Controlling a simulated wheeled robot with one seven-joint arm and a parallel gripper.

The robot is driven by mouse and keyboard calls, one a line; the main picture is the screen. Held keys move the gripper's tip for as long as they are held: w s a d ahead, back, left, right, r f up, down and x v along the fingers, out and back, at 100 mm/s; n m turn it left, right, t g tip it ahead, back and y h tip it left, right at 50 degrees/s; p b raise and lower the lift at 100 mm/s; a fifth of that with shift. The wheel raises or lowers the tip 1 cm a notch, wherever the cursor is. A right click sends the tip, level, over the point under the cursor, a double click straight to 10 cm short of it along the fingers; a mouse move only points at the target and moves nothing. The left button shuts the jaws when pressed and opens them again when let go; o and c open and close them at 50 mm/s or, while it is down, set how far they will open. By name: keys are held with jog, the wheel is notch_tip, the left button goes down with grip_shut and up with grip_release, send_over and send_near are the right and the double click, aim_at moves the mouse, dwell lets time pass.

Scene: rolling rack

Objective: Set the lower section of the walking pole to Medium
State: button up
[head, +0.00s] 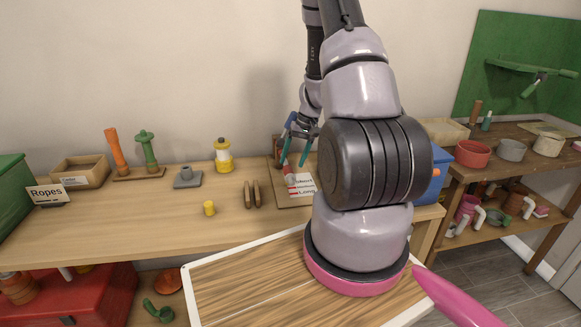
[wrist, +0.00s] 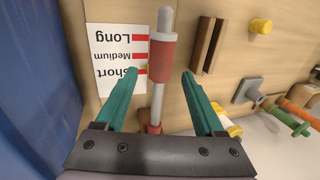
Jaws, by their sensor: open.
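The walking pole (wrist: 162,60) lies or is mounted on a wooden board, with a silver tube and a red sleeve around it. A second red part (wrist: 154,128) shows lower, near my gripper's palm. Beside it a white card (wrist: 112,75) reads Long, Medium and Short, each with a red mark; the red sleeve is level with these marks. A small yellow spot shows at the sleeve's edge. My gripper (wrist: 160,85) is open, its teal fingers on either side of the pole, apparently not touching it. In the head view my gripper (head: 292,163) is over the card (head: 302,186).
Left of the board are brown wooden pieces (head: 252,194), a yellow peg (head: 209,208), a yellow-white lantern-like item (head: 222,157) and a grey block (head: 187,178). A blue box (head: 437,170) stands close at the right. The front left bench top is clear.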

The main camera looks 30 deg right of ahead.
jog(key=v, duration=0.7)
jog(key=shift+r, duration=0.1)
jog(key=s+a+r+t, duration=0.15)
jog(key=a+r, duration=0.35)
jog(key=r, duration=0.5)
jog(key=s+a+r+t, duration=0.1)
jog(key=s+a+r, duration=0.3)
jog(key=r, duration=0.7)
jog(key=s+a+r+t, duration=0.2)
jog(key=s+a+r, duration=0.2)
jog(key=s, duration=0.3)
jog(key=s+a+r+m+t+h, duration=0.1)
jog(key=s+a+r, duration=0.3)
jog(key=s+r, duration=0.3)
jog(key=shift+s+a+t, duration=0.2)
jog(key=shift+s+t, duration=0.15)
jog(key=shift+s, duration=0.15)
